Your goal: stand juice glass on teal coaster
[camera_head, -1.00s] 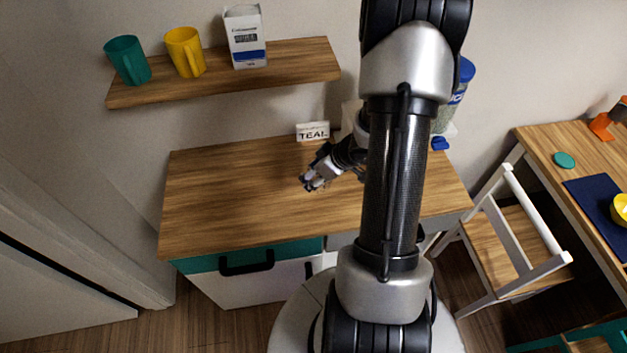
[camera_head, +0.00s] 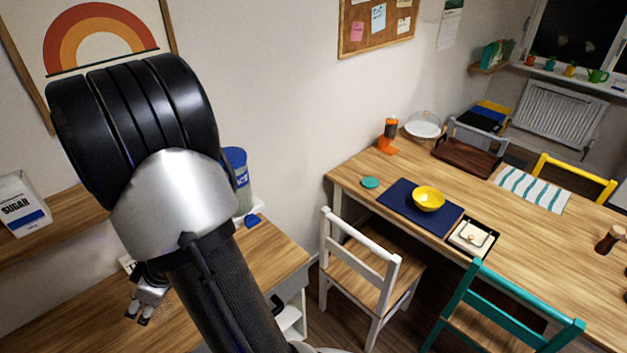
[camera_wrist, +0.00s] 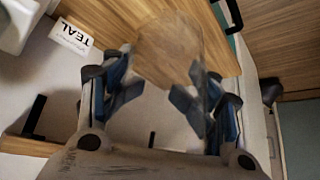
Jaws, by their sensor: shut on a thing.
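The teal coaster (camera_head: 370,183) lies flat and bare near the left end of the wooden dining table (camera_head: 545,232) in the head view. My gripper (camera_head: 145,312) is low over the wooden cabinet top at the lower left, well away from the coaster. In the wrist view my gripper (camera_wrist: 157,92) is shut on a see-through, brownish-tinted round thing, which I take for the juice glass (camera_wrist: 168,50). The glass is hard to make out in the head view, and its tilt cannot be told.
A yellow bowl (camera_head: 429,198) sits on a navy mat (camera_head: 398,210) right of the coaster. An orange-and-black grinder (camera_head: 388,136) stands behind it. A white chair (camera_head: 362,262) stands before the table. A blue-lidded jar (camera_head: 238,180) is near my arm.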

